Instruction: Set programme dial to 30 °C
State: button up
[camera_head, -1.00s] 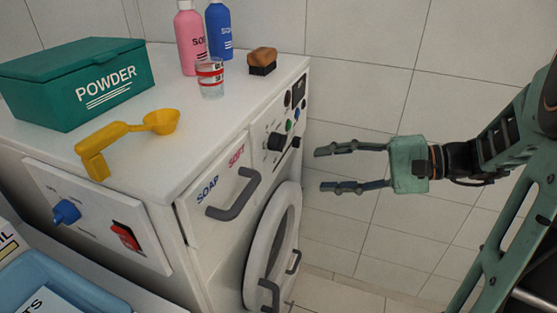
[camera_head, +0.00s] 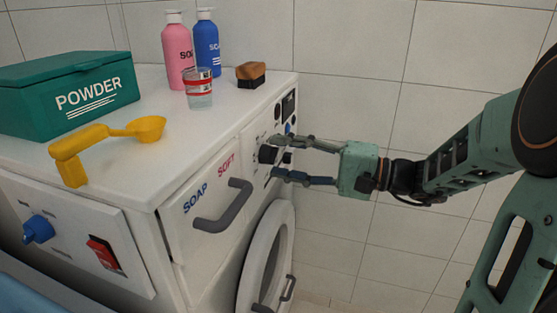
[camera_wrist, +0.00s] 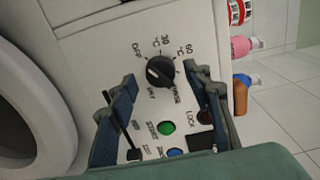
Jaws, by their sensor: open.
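The black programme dial (camera_head: 267,154) is on the front panel of the white washing machine (camera_head: 180,110). In the wrist view the dial (camera_wrist: 161,71) has OFF, 30 °C, 60 °C, RINSE and DRY printed around it. A white mark shows on the dial's left side; I cannot tell exactly which label it points to. My gripper (camera_head: 277,156) is open at the panel, its fingertips close to the dial, one above and one below. In the wrist view my gripper's fingers (camera_wrist: 163,92) are on either side of the dial's lower area. Contact cannot be made out.
A green button (camera_wrist: 166,128), a blue button (camera_wrist: 174,153) and a LOCK control (camera_wrist: 205,117) are near the fingers. The grey drawer handle (camera_head: 225,207) and round door (camera_head: 268,255) are below and left. Bottles (camera_head: 178,50), a cup (camera_head: 198,95) and a brush (camera_head: 250,75) stand on top.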

jog(key=shift+w+a, duration=0.25)
jog(key=shift+a, duration=0.4)
jog(key=c, duration=1.2)
jog(key=shift+o, duration=0.2)
